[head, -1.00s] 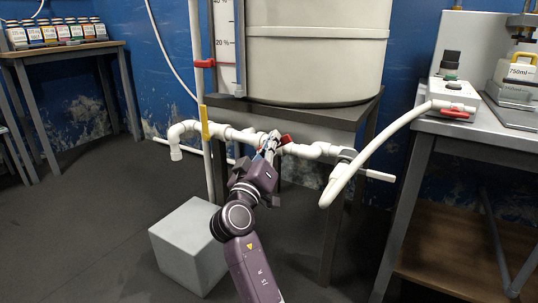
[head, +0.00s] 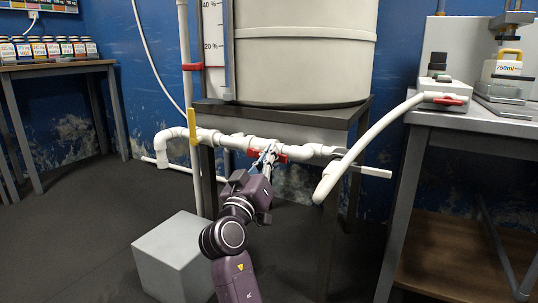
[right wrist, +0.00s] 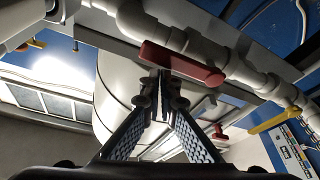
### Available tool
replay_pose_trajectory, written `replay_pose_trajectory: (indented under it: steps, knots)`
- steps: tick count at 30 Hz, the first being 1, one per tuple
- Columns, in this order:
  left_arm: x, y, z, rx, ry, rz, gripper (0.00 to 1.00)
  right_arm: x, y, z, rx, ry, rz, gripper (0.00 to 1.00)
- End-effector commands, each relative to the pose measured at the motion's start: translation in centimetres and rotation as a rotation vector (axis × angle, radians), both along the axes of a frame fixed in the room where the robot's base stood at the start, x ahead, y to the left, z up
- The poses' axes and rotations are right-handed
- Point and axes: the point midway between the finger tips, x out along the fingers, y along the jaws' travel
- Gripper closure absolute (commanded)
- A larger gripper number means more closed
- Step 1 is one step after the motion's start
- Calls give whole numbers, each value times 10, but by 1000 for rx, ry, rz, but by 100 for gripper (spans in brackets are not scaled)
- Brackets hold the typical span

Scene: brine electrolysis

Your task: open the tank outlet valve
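The red valve handle (head: 283,153) sits on the white pipe (head: 225,140) below the tank (head: 300,65). It lies roughly along the pipe. In the right wrist view the red handle (right wrist: 185,65) crosses just beyond my fingertips. My right gripper (head: 265,156) is at the handle's middle, hiding part of it. In the right wrist view the gripper's fingers (right wrist: 164,78) converge with their tips close together at the handle's edge. I cannot tell whether they touch it. My left gripper is not in view.
A grey box (head: 178,255) is on the floor. A bench (head: 480,128) at right carries a unit with a red handle (head: 443,99).

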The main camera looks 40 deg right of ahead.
Motion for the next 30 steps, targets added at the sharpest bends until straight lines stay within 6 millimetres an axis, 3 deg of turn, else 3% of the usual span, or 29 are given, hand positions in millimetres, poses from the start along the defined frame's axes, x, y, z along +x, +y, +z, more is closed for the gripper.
replay_pose_trajectory:
  steps: [19, 23, 30]
  knots:
    - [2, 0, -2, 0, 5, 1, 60, 0, -2, -6, 10, 10, -5, 100]
    - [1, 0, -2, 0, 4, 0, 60, 0, -2, 9, 9, 6, -5, 100]
    - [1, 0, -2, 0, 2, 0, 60, -1, 0, 59, 5, -3, 0, 100]
